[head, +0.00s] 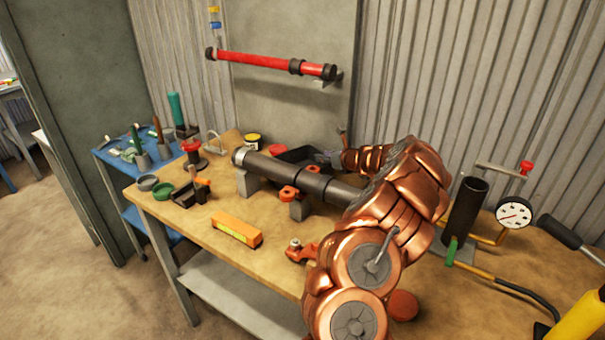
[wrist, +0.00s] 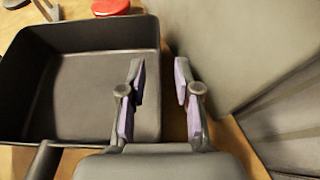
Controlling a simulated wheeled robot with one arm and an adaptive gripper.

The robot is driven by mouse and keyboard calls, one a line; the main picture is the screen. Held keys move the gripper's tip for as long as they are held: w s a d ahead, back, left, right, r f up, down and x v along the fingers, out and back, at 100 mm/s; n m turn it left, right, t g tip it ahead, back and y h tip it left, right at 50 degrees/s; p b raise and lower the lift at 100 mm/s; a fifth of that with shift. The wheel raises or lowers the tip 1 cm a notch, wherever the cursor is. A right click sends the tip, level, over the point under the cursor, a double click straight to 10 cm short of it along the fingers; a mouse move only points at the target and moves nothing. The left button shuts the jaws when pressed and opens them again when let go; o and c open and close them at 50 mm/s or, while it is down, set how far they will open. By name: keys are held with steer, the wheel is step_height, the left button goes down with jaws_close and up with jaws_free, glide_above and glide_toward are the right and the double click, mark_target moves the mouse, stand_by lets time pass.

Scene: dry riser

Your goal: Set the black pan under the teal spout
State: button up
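The black pan (wrist: 85,95) is a deep, empty rectangular tray, and it fills the left of the wrist view. In the head view the pan (head: 292,157) lies on the bench behind the dark pipe, partly hidden by it. My gripper (wrist: 160,72) is open. Its two fingers straddle the pan's right wall, the left one over the inside and the right one outside. A gap shows between the fingers. I cannot make out a teal spout; an upright teal cylinder (head: 175,108) stands on the blue trolley in the head view.
The dark pipe (head: 290,174) on grey blocks crosses the bench in front of the pan. The grey wall panel (head: 300,105) rises behind, with a red pipe (head: 270,63) mounted on it.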

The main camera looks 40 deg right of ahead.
jaws_close()
stand_by(0.4)
steer(key=shift+r, duration=0.1)
step_height(320, 180, up, 18)
steer(key=shift+f, duration=0.1)
steer(key=s+a+b, duration=0.1)
steer(key=s+b, duration=0.2)
steer(key=s, duration=1.5)
steer(key=shift+a, duration=0.4)
